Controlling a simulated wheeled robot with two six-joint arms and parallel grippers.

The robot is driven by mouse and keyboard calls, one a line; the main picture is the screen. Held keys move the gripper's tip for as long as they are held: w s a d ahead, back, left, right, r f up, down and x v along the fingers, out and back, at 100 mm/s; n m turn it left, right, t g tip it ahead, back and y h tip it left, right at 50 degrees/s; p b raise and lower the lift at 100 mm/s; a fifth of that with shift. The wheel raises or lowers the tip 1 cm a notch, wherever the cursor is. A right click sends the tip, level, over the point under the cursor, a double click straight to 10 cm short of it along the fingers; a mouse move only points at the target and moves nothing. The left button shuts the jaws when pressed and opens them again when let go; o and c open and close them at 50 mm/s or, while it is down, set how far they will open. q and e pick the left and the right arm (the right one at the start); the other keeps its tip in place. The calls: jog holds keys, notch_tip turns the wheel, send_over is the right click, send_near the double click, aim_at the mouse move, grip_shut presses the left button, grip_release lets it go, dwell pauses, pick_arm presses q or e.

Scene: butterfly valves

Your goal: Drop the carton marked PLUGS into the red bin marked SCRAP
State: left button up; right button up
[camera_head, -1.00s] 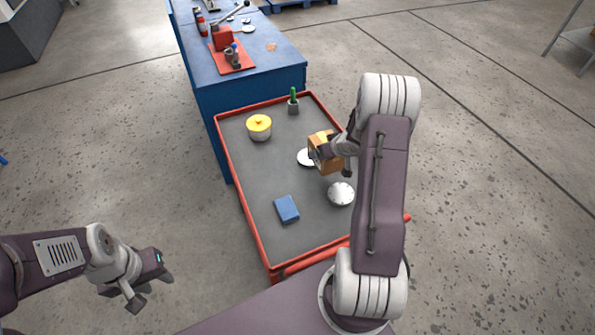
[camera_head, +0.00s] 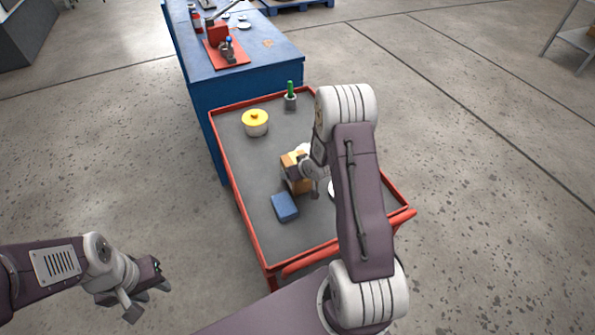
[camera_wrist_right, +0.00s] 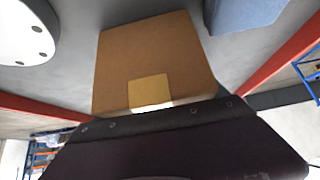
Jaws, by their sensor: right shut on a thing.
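A brown carton (camera_head: 291,160) with a yellowish label is held over the cart by my right gripper (camera_head: 300,177), which is shut on it. The carton also fills the middle of the right wrist view (camera_wrist_right: 155,60); the mark on it cannot be read. My left gripper (camera_head: 145,290) is open and empty, low at the left, apart from the cart. No red bin marked SCRAP shows in these views.
The grey cart (camera_head: 240,165) with a red rim carries a yellow-lidded pot (camera_head: 255,122), a green-topped item (camera_head: 290,97), a blue box (camera_head: 285,207) and a white disc (camera_wrist_right: 25,35). A blue bench (camera_head: 250,100) stands behind it.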

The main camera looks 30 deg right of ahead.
jog(key=shift+r, duration=0.1)
jog(key=o, duration=2)
